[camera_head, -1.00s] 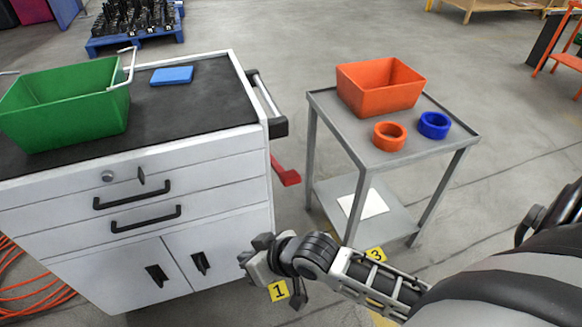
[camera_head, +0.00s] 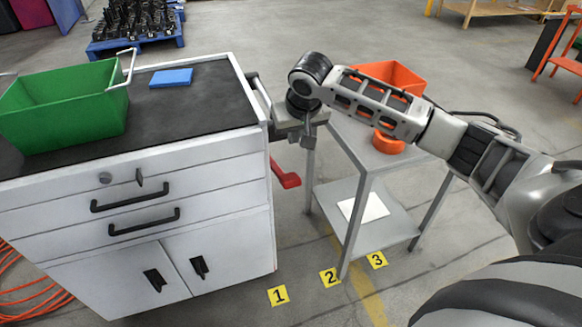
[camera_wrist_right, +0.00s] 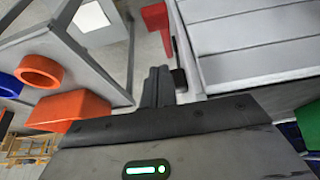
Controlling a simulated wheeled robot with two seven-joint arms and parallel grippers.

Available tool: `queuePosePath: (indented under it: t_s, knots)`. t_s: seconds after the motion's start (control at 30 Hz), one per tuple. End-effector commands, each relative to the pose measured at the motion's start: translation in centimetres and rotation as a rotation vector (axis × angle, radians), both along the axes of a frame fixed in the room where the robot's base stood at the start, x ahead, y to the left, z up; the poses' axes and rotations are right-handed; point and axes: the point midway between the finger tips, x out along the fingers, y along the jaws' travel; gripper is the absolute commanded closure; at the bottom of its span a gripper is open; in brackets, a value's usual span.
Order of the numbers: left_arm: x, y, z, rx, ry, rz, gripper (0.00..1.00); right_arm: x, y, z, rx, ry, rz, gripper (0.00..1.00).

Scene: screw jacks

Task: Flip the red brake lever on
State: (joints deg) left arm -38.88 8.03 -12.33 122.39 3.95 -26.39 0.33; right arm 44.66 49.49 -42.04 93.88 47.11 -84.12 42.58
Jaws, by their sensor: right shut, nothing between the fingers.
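The red brake lever (camera_head: 286,176) sticks out low on the right side of the white drawer cart (camera_head: 110,185). It also shows as a red piece beside the cart in the right wrist view (camera_wrist_right: 155,24). My right gripper (camera_head: 308,138) is shut and empty. It points down beside the cart's right side handle, above the lever and apart from it. In the right wrist view its closed fingers (camera_wrist_right: 157,86) point towards the lever. My left gripper is out of view.
A grey two-shelf side table (camera_head: 345,240) stands close on the right, with an orange bin (camera_head: 397,75) and orange ring (camera_head: 386,143) on top. A green bin (camera_head: 65,108) and blue box (camera_head: 171,77) are on the cart. Yellow numbered floor markers (camera_head: 278,296) lie in front.

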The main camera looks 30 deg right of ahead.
Motion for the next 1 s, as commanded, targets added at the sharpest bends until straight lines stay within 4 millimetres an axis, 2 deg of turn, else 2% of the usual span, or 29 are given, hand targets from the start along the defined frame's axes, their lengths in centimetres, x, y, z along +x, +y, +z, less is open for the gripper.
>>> queuePosePath:
  t_s: [0.13,0.23,0.6,0.8,1.0]
  knots:
    - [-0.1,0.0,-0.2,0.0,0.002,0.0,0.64,0.3,0.0,-0.8,0.0,0.002,0.001,1.0]
    - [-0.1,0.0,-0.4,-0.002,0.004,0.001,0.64,0.8,-0.2,-2.2,0.001,0.003,-0.001,1.0]
    - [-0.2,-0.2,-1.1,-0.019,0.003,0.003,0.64,3.8,-0.9,-9.4,-0.001,0.001,0.0,1.0]
    - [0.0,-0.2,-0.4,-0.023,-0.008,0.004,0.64,2.7,-0.6,-11.9,-0.001,0.0,0.003,1.0]
    - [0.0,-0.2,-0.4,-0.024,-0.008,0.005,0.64,2.3,-0.5,-12.9,0.0,-0.001,0.003,1.0]
